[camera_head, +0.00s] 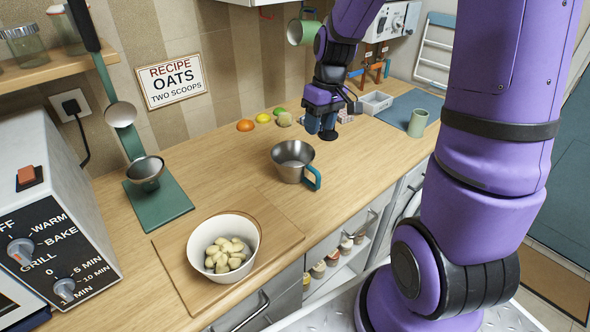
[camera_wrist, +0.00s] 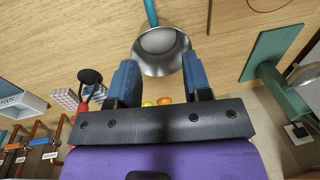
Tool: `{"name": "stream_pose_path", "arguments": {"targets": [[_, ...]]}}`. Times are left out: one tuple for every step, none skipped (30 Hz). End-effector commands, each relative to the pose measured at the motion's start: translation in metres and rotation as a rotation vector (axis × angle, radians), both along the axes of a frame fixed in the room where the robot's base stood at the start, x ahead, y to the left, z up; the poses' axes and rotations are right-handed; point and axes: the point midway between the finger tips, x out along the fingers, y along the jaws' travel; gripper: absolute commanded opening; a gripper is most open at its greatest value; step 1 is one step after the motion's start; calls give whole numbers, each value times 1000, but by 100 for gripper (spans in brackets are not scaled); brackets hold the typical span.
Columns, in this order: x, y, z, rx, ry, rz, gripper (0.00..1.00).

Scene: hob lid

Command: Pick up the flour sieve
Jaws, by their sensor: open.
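The flour sieve appears to be the metal cup (camera_head: 292,160) with a teal handle on the wooden counter. Its handle points toward the front right. In the wrist view the metal cup (camera_wrist: 160,50) lies ahead of the fingertips, roughly centred between them, with its handle running to the top edge. My gripper (camera_head: 321,127) is above the counter, behind and to the right of the sieve, apart from it. In the wrist view my gripper (camera_wrist: 162,75) is open, its two blue fingers spread with nothing held between them.
A white bowl (camera_head: 194,256) of pale pieces stands on a board (camera_head: 280,240) in front. A green stand (camera_head: 162,208) carries a metal cup at left. Fruit (camera_head: 245,125) lies by the wall.

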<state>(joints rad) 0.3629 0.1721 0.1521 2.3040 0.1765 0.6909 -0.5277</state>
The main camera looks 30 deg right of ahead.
Motion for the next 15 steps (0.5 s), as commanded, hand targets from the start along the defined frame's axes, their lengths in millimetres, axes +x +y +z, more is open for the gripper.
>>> {"name": "stream_pose_path", "arguments": {"targets": [[4,-5,-13,14,17,3,45],[6,-7,-19,20,23,4,45],[8,-9,-27,29,31,8,45],[10,-10,-32,35,36,10,45],[11,-11,-35,39,39,12,45],[13,-13,-40,45,43,14,45],[13,-14,-43,48,45,15,45],[14,-14,-45,50,46,16,45],[15,-14,-49,54,48,18,45],[15,-14,-52,55,49,19,45],[15,-14,-55,56,51,19,45],[15,-13,-60,57,52,20,45],[14,-12,-64,57,53,20,45],[14,-11,-69,58,54,20,45],[14,-10,-75,57,53,20,45]]}}
